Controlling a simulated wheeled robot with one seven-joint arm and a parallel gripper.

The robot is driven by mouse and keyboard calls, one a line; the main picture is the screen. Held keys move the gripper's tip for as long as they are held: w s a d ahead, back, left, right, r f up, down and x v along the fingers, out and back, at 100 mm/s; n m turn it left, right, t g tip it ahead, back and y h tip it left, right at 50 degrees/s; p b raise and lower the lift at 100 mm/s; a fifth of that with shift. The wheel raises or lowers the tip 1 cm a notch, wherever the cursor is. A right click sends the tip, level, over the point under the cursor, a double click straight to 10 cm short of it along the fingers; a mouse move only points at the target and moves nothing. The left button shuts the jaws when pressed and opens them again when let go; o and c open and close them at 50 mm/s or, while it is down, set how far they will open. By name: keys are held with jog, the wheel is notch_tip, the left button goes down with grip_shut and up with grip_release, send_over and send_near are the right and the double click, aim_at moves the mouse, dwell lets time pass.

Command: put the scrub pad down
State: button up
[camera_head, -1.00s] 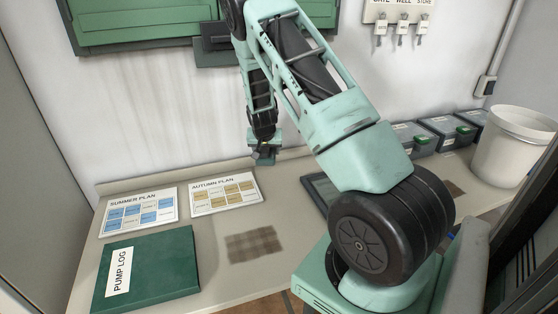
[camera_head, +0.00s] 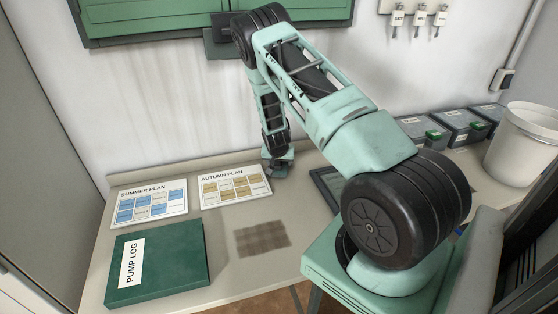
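My gripper (camera_head: 278,167) is low over the back of the counter, just right of the autumn plan card. It points down, and its fingertips are small and dark in this view. I cannot make out whether they are open or shut, or whether a scrub pad is between them. I cannot tell whether the gripper touches the counter (camera_head: 225,218). No scrub pad shows clearly elsewhere on the counter.
The summer plan card (camera_head: 149,203), autumn plan card (camera_head: 235,187) and green pump log (camera_head: 157,263) lie at left. A flat brown checked patch (camera_head: 262,239) is at centre. A dark-framed panel (camera_head: 327,184), grey boxes (camera_head: 424,133) and a white bucket (camera_head: 522,145) are at right.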

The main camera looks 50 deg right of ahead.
jog(key=shift+f, duration=0.1)
jog(key=o, duration=0.5)
jog(key=shift+f, duration=0.1)
jog(key=shift+c, duration=0.2)
jog(key=o, duration=0.4)
jog(key=shift+r, duration=0.2)
